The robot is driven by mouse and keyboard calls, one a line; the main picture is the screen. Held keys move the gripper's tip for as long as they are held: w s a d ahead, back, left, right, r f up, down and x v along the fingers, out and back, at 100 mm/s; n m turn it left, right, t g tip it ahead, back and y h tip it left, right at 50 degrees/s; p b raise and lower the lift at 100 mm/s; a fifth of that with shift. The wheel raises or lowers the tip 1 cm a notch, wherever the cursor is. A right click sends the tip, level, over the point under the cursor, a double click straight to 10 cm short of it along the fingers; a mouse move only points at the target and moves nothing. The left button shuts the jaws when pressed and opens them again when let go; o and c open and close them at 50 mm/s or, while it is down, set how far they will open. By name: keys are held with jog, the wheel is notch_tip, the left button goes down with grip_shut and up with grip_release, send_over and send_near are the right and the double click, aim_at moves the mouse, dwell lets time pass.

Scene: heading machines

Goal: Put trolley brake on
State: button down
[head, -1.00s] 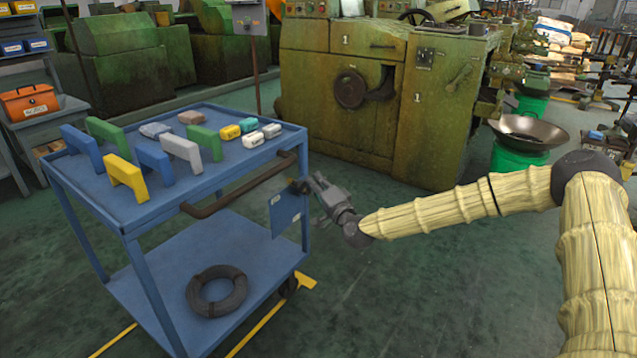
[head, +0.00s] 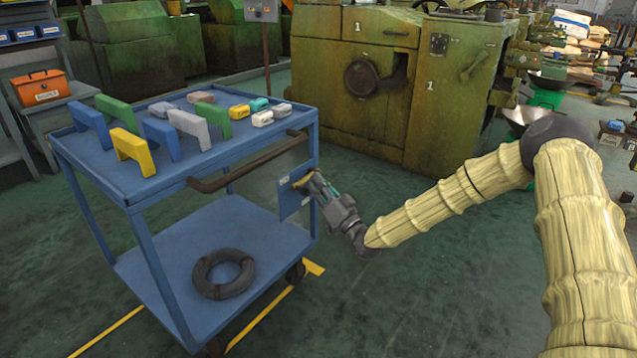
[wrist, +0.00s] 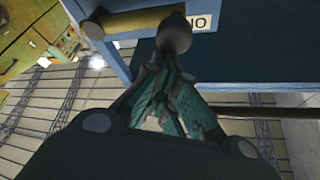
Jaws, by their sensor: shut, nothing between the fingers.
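The blue trolley (head: 140,240) stands on the left in the head view. A small blue plate (head: 288,202) is on its right end, below the push bar. A dull yellow brake lever (head: 303,181) is by the top of this plate. In the wrist view the lever (wrist: 145,20) ends in a dark round knob (wrist: 175,34), beside a white label reading ON upside down (wrist: 203,21). My gripper (head: 318,186) is shut and empty, its tips close to the knob; I cannot tell whether they touch. The gripper (wrist: 172,72) also shows in the wrist view, partly covering the knob's lower side.
Several coloured blocks and bracket shapes stand on the trolley's top. A black ring (head: 223,273) lies on its lower shelf. The brown push bar (head: 245,166) runs close to my gripper. A green machine (head: 375,85) stands behind.

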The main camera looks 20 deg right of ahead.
jog(key=shift+f+n, duration=0.2)
jog(key=shift+n, duration=0.2)
jog(key=shift+r, duration=0.1)
notch_tip(320, 180, up, 4)
jog(key=d+p, duration=0.2)
jog(key=p+v, duration=0.2)
jog(key=v, duration=0.7)
jog(key=shift+f, duration=0.45)
jog(key=shift+s, duration=0.1)
